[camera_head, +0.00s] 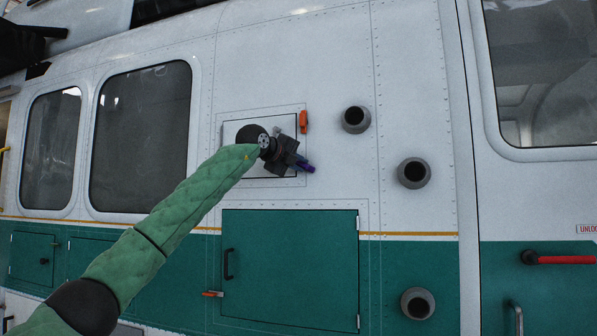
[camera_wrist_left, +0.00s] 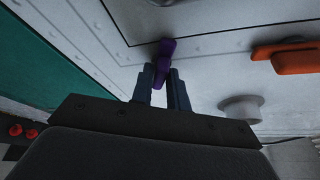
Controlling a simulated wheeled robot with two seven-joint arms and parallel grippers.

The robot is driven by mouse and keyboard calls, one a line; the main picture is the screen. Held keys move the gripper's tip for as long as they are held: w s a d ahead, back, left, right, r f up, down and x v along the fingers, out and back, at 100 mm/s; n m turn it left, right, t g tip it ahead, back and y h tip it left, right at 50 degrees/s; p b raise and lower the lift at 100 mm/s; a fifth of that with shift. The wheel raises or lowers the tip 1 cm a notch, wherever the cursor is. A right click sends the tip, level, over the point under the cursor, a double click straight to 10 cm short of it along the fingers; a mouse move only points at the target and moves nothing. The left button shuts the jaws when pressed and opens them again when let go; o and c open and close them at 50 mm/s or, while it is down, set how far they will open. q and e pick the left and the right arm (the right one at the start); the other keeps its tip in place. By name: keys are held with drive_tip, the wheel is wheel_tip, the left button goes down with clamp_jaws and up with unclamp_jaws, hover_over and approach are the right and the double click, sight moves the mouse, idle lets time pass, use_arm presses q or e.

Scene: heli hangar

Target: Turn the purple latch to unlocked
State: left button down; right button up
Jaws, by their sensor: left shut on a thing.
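The purple latch (camera_head: 307,168) sits at the lower right edge of a small white panel (camera_head: 231,150) on the helicopter's side. My left gripper (camera_head: 297,163) reaches it from the left and covers part of the panel. In the left wrist view the purple latch (camera_wrist_left: 162,65) stands between the two fingers of my left gripper (camera_wrist_left: 163,88), which are shut on it. The latch's far end shows beyond the fingertips. My right gripper is in neither view.
An orange latch (camera_head: 304,122) is at the panel's upper right; it also shows in the wrist view (camera_wrist_left: 292,60). Round grey ports (camera_head: 355,119) stick out to the right. A green door (camera_head: 290,265) with a black handle (camera_head: 229,264) is below.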

use_arm(q)
drive_tip(key=m+y+b, duration=0.1)
drive_tip(key=m+y, duration=0.1)
drive_tip(key=m, duration=0.1)
drive_tip(key=shift+d+f+g, duration=0.1)
drive_tip(key=shift+d+g, duration=0.05)
drive_tip(key=shift+g, duration=0.15)
drive_tip(key=m+y+b, duration=0.1)
drive_tip(key=m+y, duration=0.1)
drive_tip(key=m, duration=0.1)
drive_tip(key=shift+d+m, duration=0.1)
drive_tip(key=shift+m, duration=0.2)
drive_tip(key=shift+s+m+y+b, duration=0.1)
drive_tip(key=shift+m+y+b, duration=0.55)
drive_tip(key=shift+m, duration=0.25)
drive_tip(key=shift+t, duration=0.4)
drive_tip(key=shift+m, duration=0.3)
drive_tip(key=c, duration=1.6)
unclamp_jaws()
drive_tip(key=shift+o, duration=0.8)
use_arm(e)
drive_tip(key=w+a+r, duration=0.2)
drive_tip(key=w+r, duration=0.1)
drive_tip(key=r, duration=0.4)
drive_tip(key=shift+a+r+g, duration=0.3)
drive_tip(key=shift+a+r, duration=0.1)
